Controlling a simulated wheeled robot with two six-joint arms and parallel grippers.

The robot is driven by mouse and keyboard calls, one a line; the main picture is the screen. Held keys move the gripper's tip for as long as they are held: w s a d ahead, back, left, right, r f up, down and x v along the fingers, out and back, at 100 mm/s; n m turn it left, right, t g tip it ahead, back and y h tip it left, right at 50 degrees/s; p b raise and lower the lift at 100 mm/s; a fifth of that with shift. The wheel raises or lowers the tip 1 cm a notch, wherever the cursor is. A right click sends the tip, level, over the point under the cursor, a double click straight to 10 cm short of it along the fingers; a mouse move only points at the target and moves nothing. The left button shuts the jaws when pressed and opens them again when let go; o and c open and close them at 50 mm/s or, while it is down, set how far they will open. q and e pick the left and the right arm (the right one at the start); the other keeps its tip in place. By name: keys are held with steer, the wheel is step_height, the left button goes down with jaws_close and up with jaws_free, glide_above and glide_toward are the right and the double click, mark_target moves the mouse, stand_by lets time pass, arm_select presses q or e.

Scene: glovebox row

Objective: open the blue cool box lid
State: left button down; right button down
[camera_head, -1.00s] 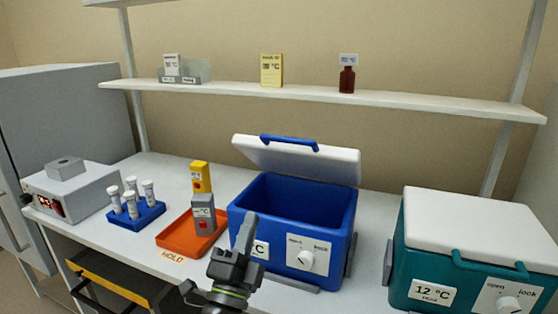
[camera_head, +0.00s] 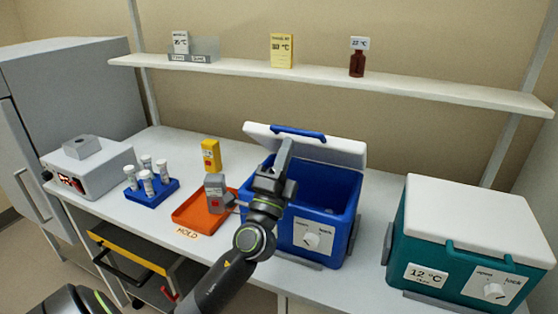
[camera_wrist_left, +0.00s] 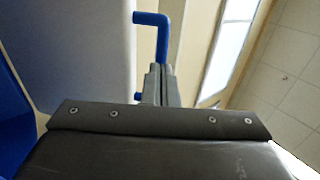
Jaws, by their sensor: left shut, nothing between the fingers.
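The blue cool box (camera_head: 345,190) stands on the bench with its white lid (camera_head: 335,150) raised and tilted back, and its inside shows. The lid's blue handle (camera_head: 297,131) is at the lid's upper edge; it also shows in the left wrist view (camera_wrist_left: 152,20). My left gripper (camera_head: 286,147) is shut and empty, pointing up in front of the lid, just below the handle. In the left wrist view its fingers (camera_wrist_left: 158,85) are close to the handle; I cannot tell whether they touch it. The knob (camera_head: 312,241) is on the box's front. My right gripper is not in view.
A teal cool box (camera_head: 475,235) with a closed white lid stands to the right. An orange tray (camera_head: 190,221), a yellow device (camera_head: 211,155), a grey device (camera_head: 215,194) and a blue tube rack (camera_head: 152,193) are to the left. A shelf (camera_head: 330,79) runs above.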

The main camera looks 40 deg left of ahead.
arm_select(q)
steer(key=shift+w+a+r, duration=0.1)
steer(key=shift+w+r, duration=0.2)
steer(key=shift+w, duration=0.1)
steer(key=shift+w+r+p, duration=0.15)
steer(key=shift+r+p, duration=0.25)
steer(key=shift+p, duration=0.35)
steer(key=shift+g, duration=0.7)
steer(key=p+x, duration=0.2)
steer(key=x, duration=0.1)
steer(key=r+p+x, duration=0.1)
steer(key=p+x, duration=0.1)
steer(key=x, duration=0.2)
steer(key=s+p+x, duration=0.1)
steer(key=p+x, duration=0.2)
steer(key=shift+w+r, duration=0.15)
steer(key=shift+r, duration=0.2)
steer(key=w+f+b+x, duration=0.1)
steer(key=b+x, duration=0.1)
steer(key=x, duration=0.6)
steer(key=shift+w+f+b, duration=0.15)
steer(key=shift+w+b, duration=0.05)
steer(key=shift+b, duration=0.1)
steer(key=shift+f, duration=0.1)
